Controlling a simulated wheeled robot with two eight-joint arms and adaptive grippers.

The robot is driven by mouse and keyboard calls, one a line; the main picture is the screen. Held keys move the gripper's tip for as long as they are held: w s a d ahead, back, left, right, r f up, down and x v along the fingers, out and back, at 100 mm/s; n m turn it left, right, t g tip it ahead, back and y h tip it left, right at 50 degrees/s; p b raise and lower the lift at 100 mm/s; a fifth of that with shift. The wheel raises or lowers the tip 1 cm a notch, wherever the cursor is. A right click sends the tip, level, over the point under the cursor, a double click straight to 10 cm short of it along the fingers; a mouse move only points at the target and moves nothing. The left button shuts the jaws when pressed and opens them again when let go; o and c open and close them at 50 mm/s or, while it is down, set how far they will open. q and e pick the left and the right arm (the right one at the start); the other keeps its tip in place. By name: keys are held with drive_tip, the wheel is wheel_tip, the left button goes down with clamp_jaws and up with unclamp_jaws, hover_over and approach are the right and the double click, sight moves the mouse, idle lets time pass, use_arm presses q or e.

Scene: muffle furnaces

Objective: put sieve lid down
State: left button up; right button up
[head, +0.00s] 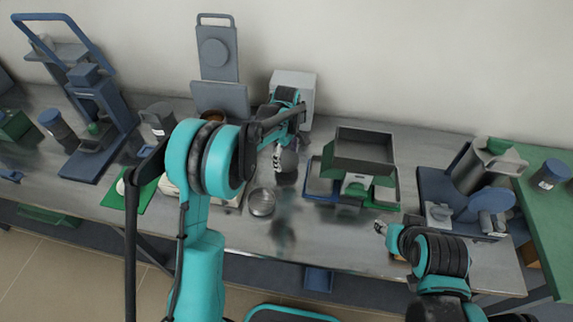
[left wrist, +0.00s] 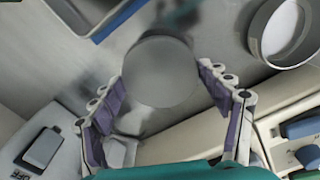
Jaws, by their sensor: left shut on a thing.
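The sieve lid is a plain grey disc (left wrist: 160,70) between the fingers of my left gripper (left wrist: 162,78) in the left wrist view. In the head view the lid (head: 288,161) shows below my left gripper (head: 279,150), over the bench. My left gripper is shut on it. Whether its underside touches the bench cannot be told. A round metal sieve pan (head: 262,202) stands on the bench just in front and left; it also shows at the upper right of the left wrist view (left wrist: 258,38). My right gripper (head: 380,228) is by the front right of the bench, its fingers too small to read.
A grey hopper device (head: 362,152) on green and blue parts stands right of the lid. A pale box-shaped device (head: 296,88) is behind my left gripper. Blue-based equipment (head: 462,190) is at the right. Bare bench (head: 300,232) lies in front of the lid.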

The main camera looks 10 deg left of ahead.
sight(286, 159)
use_arm(q)
drive_tip(key=shift+f+b, duration=0.4)
drive_tip(key=shift+f, duration=1)
drive_tip(key=shift+f, duration=0.1)
drive_tip(key=o, duration=1.2)
